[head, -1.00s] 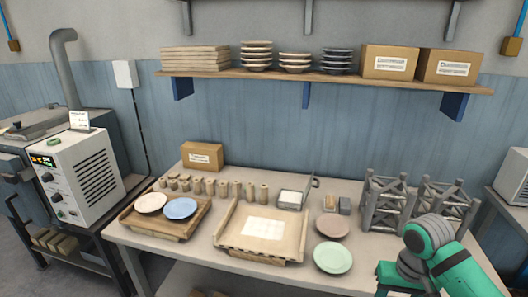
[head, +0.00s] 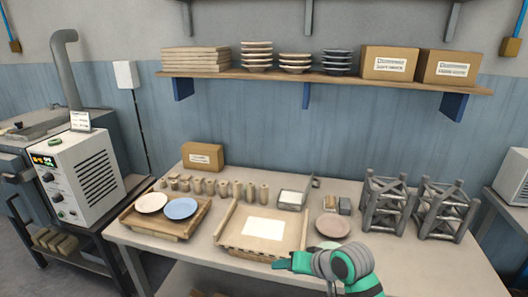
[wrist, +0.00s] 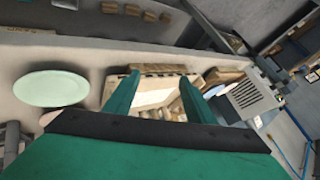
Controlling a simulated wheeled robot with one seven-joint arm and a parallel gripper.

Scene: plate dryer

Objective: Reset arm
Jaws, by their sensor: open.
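My gripper (wrist: 160,84) shows in the wrist view with two teal fingers spread apart and nothing between them. Past the fingers lies the wooden tray with a white sheet (head: 263,228). My arm reaches in at the bottom of the head view, over the front of the table; the fingers cannot be made out clearly there. A pale green plate (wrist: 52,88) lies left of the fingers in the wrist view; in the head view my arm hides most of it. A pinkish plate (head: 332,225) lies behind it. A white plate (head: 151,202) and a blue plate (head: 180,208) rest on the left wooden tray (head: 150,228).
Grey lattice racks (head: 386,205) stand at the table's right. Small clay cylinders (head: 223,188) and a cardboard box (head: 202,156) stand at the back. A shelf (head: 320,82) with bowls and boxes hangs above. A control box (head: 82,178) stands at left.

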